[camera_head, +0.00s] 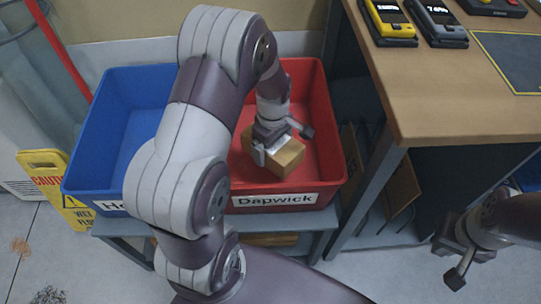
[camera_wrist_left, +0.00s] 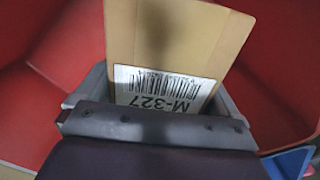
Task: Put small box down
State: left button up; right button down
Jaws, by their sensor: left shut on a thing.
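The small box (camera_head: 285,157) is tan cardboard and sits inside the red bin (camera_head: 330,150), whose front label reads "Dapwick". My left gripper (camera_head: 274,143) reaches down into the red bin and is shut on the box. In the left wrist view the box (camera_wrist_left: 175,38) stands out between the jaws, with a white barcode label reading "M-327". Red bin walls surround it there. Whether the box touches the bin floor is hard to tell. My right gripper (camera_head: 462,258) is at the lower right, away from the bins; its jaw opening is unclear.
A blue bin (camera_head: 115,85) stands left of the red bin, partly hidden by my left arm. Both rest on a grey stand (camera_head: 275,223). A wooden table (camera_head: 440,85) with handheld devices (camera_head: 388,20) is at the right. A yellow wet-floor sign (camera_head: 45,165) stands at the left.

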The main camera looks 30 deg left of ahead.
aim_at(272, 176)
pick_arm(q)
jog(key=shift+f, duration=0.85)
notch_tip(272, 176, down, 10)
jog(key=b, duration=0.4)
jog(key=shift+b, duration=0.3)
jog(key=shift+r, duration=0.15)
jog(key=o, duration=0.8)
pick_arm(e)
notch_tip(272, 176, down, 5)
jog(key=shift+f, duration=0.2)
